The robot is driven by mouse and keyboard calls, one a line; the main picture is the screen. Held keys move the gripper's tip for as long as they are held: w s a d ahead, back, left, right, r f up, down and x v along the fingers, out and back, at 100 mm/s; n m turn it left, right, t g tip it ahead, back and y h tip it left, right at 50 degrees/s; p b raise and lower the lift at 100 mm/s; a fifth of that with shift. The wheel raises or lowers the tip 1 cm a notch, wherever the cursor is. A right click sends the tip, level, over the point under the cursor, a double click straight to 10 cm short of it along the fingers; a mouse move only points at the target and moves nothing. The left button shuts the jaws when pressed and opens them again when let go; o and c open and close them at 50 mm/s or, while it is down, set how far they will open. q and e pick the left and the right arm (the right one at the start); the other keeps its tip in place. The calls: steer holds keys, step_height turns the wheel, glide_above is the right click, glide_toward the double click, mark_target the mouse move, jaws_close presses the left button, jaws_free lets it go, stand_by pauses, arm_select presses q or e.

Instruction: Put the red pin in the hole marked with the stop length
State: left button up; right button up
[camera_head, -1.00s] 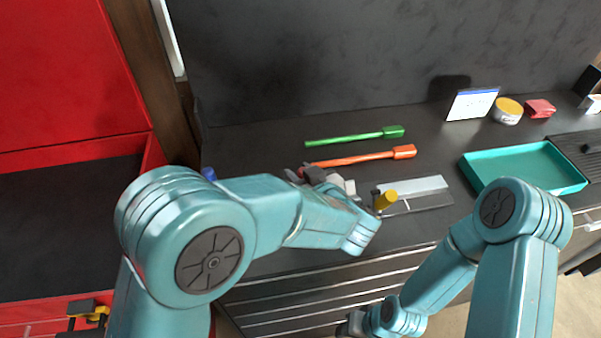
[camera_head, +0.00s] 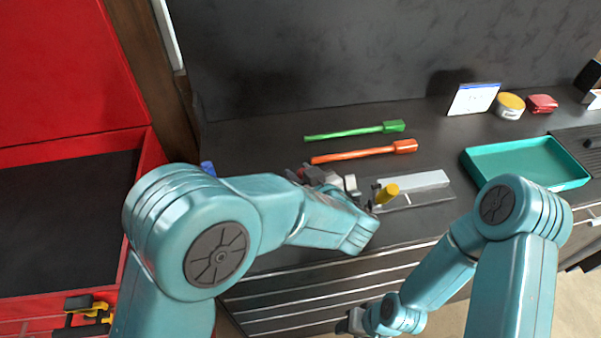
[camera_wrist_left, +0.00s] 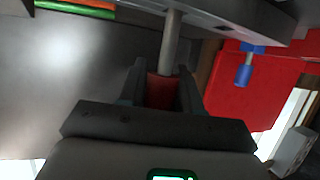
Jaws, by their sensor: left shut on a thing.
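My left gripper (camera_head: 318,177) is low over the dark bench, mostly behind my own arm in the head view. In the left wrist view its fingers (camera_wrist_left: 161,88) are shut on the red pin (camera_wrist_left: 160,91), gripping its red head. The pin's grey metal shaft points up in that view and meets or passes a grey bar (camera_wrist_left: 235,12); I cannot tell whether its tip is in a hole. No readable hole marks show. A white card with a blue top edge (camera_head: 473,99) stands at the back; its text is too small to read. My right gripper (camera_head: 350,322) is at the bottom, away from the bench top.
A metal bar (camera_head: 418,187) and a yellow knob (camera_head: 387,194) lie right of the left gripper. Green (camera_head: 355,131) and orange (camera_head: 365,153) handled tools lie behind it. A teal tray (camera_head: 575,184) is at the right. A blue knob (camera_head: 208,168) is left, near the red box (camera_head: 70,290).

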arm_select(q)
steer(key=shift+f+b, duration=0.45)
steer(key=shift+f, duration=0.45)
steer(key=o, duration=1.1)
